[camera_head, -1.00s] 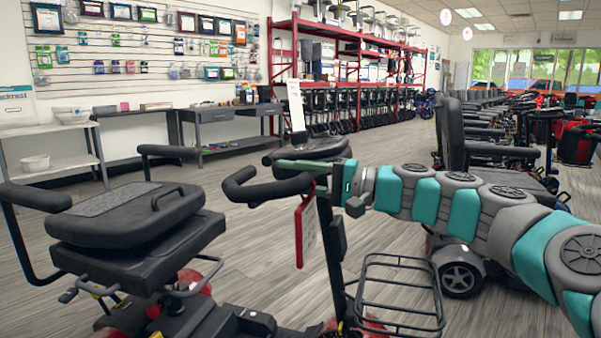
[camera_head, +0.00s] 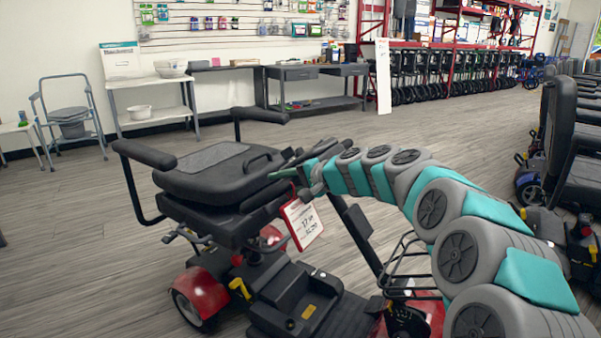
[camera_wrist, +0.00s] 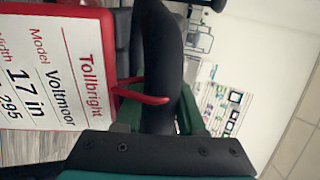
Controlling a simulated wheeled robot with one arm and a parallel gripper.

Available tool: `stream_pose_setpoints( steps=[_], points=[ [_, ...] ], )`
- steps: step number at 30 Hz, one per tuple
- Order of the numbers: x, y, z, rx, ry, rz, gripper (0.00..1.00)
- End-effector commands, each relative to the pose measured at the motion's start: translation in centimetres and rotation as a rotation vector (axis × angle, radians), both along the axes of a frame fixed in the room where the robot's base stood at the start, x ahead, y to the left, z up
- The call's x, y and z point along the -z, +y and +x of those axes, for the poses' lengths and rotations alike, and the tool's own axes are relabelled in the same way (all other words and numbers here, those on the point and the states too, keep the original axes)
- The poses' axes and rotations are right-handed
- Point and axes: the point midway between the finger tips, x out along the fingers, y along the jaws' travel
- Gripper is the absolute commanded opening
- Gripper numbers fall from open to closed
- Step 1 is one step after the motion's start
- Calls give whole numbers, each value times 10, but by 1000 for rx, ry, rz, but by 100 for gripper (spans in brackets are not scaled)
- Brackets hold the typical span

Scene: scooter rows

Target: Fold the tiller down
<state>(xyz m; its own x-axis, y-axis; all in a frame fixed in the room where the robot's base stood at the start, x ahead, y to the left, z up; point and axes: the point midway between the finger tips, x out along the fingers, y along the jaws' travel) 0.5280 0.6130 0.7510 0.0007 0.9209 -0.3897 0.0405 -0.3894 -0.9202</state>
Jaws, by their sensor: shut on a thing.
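The scooter's black tiller post (camera_head: 358,228) leans back over the deck, its top close to the front edge of the scooter seat (camera_head: 205,172). My gripper (camera_head: 290,171) is at the top of the tiller, beside the seat. In the wrist view its green fingers (camera_wrist: 158,105) are shut around a black handlebar (camera_wrist: 163,50). A red-framed price tag (camera_head: 303,222) hangs from the tiller; it also shows in the wrist view (camera_wrist: 55,70), its red strap around the bar. The rest of the handlebar is mostly hidden behind my gripper and arm.
The scooter's wire basket (camera_head: 405,262) is at its front, beneath my arm. Other scooters (camera_head: 575,150) stand at right. Shelves (camera_head: 155,105) and a grey desk (camera_head: 310,75) line the back wall. Floor to the left is clear.

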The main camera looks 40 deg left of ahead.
Motion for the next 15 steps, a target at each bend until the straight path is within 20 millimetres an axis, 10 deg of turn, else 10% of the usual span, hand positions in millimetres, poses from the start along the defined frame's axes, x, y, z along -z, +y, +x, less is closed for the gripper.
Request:
stream_pose_setpoints(
  steps=[15],
  points=[
    [29, 26, 1, 3, 3, -5, 0]
  ],
)
